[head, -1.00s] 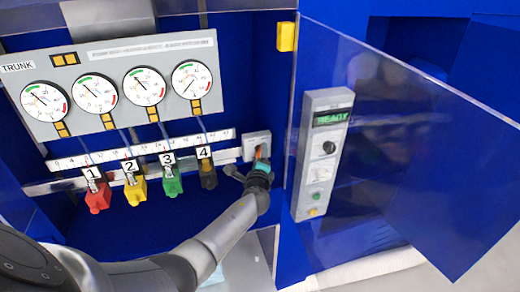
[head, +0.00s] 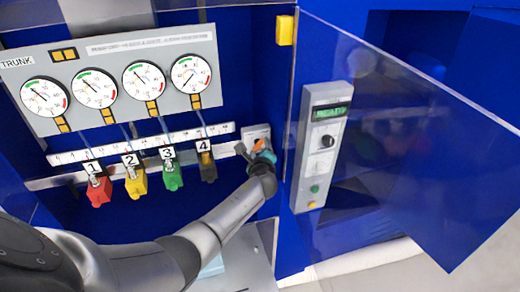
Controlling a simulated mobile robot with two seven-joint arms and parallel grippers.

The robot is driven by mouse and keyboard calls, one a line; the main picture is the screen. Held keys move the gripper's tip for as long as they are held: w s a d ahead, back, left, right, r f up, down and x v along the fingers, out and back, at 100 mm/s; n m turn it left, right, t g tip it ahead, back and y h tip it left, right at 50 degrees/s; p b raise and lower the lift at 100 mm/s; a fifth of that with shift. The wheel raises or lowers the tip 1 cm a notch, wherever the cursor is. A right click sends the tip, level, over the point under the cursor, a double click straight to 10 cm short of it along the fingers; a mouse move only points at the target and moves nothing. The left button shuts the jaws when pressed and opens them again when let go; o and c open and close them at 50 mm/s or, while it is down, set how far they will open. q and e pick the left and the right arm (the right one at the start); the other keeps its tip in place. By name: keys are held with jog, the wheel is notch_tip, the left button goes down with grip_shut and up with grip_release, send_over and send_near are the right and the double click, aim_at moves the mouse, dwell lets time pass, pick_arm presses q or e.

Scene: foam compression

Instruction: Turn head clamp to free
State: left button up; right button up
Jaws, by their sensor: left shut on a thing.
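The head clamp is a light grey plate (head: 254,131) at the right end of the rail, with an orange handle (head: 259,145) on its front. My left gripper (head: 258,151) reaches it from below and is shut on the orange handle, which leans to one side. The gripper's dark and teal parts hide most of the handle and the lower part of the plate. My right gripper is not in view.
Red (head: 98,192), yellow (head: 136,184), green (head: 172,177) and dark (head: 208,168) clamps hang left of the gripper, beneath a gauge panel (head: 110,75).

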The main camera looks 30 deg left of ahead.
pick_arm(q)
jog(key=o, duration=1.4)
jog(key=shift+c, duration=0.2)
jog(key=v, duration=1.5)
jog(key=shift+s+d, duration=0.1)
